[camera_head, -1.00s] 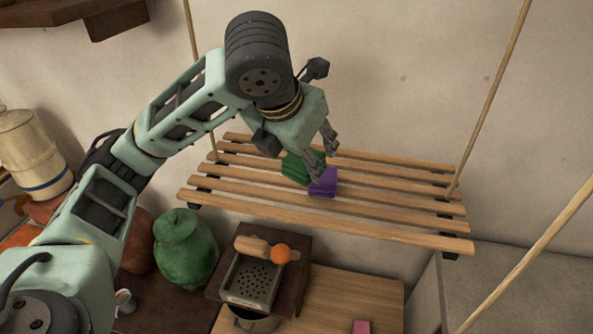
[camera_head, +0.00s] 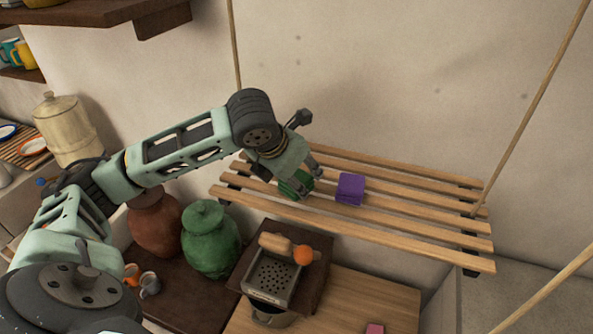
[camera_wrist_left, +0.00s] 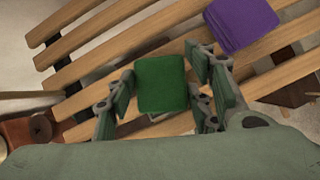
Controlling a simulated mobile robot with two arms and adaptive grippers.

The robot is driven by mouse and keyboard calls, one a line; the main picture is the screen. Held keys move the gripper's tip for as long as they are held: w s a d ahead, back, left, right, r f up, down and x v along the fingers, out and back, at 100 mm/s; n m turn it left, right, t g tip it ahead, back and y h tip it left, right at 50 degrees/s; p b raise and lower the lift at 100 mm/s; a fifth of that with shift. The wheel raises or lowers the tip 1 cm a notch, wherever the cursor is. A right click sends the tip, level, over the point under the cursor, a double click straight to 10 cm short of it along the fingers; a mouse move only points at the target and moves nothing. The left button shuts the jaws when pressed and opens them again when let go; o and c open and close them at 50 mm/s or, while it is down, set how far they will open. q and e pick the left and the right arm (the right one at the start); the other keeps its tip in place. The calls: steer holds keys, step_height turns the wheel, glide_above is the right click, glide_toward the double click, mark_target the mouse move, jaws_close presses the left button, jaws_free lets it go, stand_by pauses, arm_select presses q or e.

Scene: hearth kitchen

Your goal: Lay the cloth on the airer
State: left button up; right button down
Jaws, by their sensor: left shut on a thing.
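The airer (camera_head: 400,212) is a rack of wooden slats hung on cords by the wall. My left gripper (camera_head: 302,182) is over its left part, pointing down, shut on a folded green cloth (camera_head: 291,187). In the left wrist view the green cloth (camera_wrist_left: 161,82) sits between the fingers, over the slats (camera_wrist_left: 100,62). I cannot tell whether it touches them. A folded purple cloth (camera_head: 350,188) lies on the slats just right of the gripper, apart from the green one. It also shows in the left wrist view (camera_wrist_left: 240,22). My right gripper is not in view.
The airer's right half is bare. Cords (camera_head: 530,105) rise at its ends.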

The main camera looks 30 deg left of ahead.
arm_select(q)
steer(key=o, duration=1.2)
steer(key=shift+f, duration=0.15)
steer(key=shift+s+r+b, duration=0.25)
steer(key=shift+r+b, duration=0.05)
steer(key=shift+r, duration=0.25)
steer(key=b+v, duration=0.2)
steer(key=v, duration=0.9)
steer(key=shift+f, duration=0.1)
